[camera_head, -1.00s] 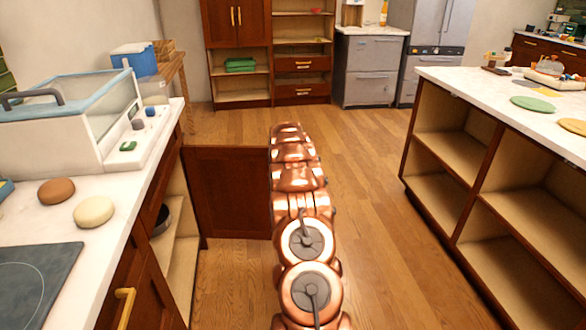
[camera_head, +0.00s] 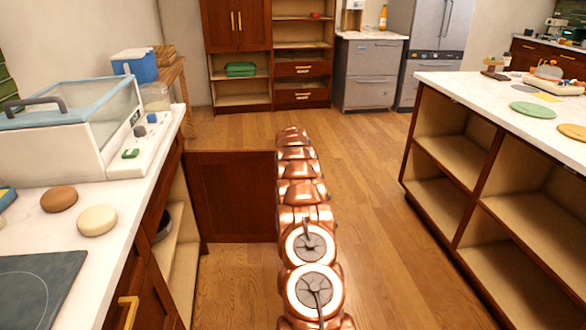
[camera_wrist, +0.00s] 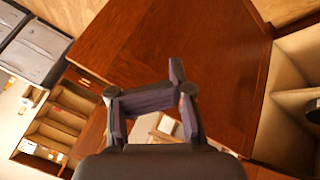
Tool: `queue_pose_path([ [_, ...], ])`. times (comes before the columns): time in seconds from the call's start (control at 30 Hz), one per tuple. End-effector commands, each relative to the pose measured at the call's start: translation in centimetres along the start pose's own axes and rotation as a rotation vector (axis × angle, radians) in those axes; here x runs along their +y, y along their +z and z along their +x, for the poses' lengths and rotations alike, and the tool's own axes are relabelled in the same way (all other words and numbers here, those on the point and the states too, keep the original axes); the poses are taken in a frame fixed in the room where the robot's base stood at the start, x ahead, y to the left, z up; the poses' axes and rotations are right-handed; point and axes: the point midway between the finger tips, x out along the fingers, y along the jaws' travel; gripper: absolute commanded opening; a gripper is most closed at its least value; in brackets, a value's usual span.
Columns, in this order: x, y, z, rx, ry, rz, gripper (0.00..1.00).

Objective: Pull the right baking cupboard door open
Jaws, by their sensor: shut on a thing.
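The right baking cupboard door (camera_head: 236,197) is a dark red-brown wooden panel. It stands swung out from the left counter, at a wide angle to the cupboard front. In the wrist view the door (camera_wrist: 205,45) fills the upper middle. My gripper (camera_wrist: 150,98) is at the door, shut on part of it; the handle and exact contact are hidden. My copper arm hides the gripper in the head view. Pale shelves and a dark bowl (camera_head: 163,228) show inside the open cupboard. A neighbouring closed door with a gold handle (camera_head: 127,312) is at lower left.
The left counter (camera_head: 125,212) holds a glass-lidded appliance (camera_head: 68,130), round brown and cream pieces and a dark plate. An island with open shelves (camera_head: 480,150) stands at right. Wooden floor (camera_head: 375,240) is free between them. Tall cabinets and a fridge stand at the back.

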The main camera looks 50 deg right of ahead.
Motion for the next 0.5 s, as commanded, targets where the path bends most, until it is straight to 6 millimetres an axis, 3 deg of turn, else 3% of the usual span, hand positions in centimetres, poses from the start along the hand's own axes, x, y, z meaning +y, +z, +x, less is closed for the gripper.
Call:
queue_pose_path([
  [0.5, 0.5, 0.0, -1.0, 0.001, 0.002, 0.001, 0.0],
])
